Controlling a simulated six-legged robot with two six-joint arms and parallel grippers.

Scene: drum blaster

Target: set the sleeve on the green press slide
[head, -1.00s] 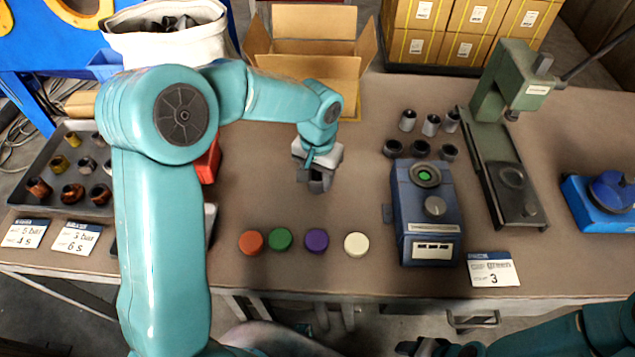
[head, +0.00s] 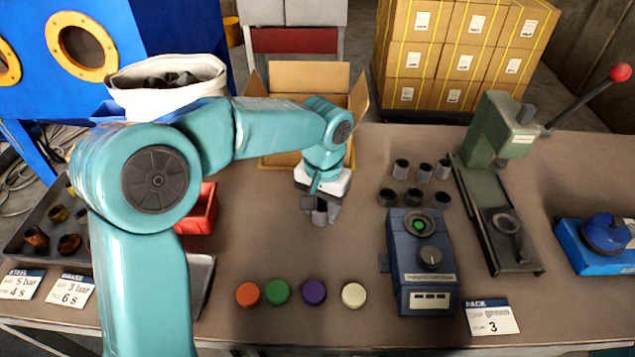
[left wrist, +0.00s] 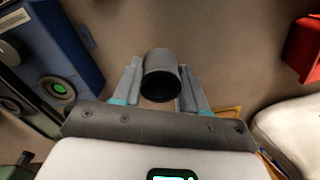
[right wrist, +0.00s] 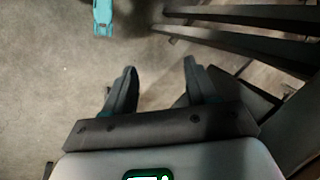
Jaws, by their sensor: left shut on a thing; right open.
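My left gripper (head: 320,207) is shut on a grey cylindrical sleeve (left wrist: 161,72), which shows between the fingers in the left wrist view with its dark open end towards the camera. In the head view the sleeve hangs over the middle of the table, left of the blue control box. The green press (head: 495,135) stands at the right. Its dark slide (head: 517,256) reaches towards the table's front and has a round seat near its front end. My right gripper (right wrist: 155,85) is open and empty above the floor in the right wrist view.
Several grey sleeves stand behind the blue control box (head: 424,265), between the left gripper and the press. Four-coloured caps, including a white one (head: 353,295), lie in front. A cardboard box (head: 308,75) is behind; a blue device (head: 600,240) is far right. The middle table is bare.

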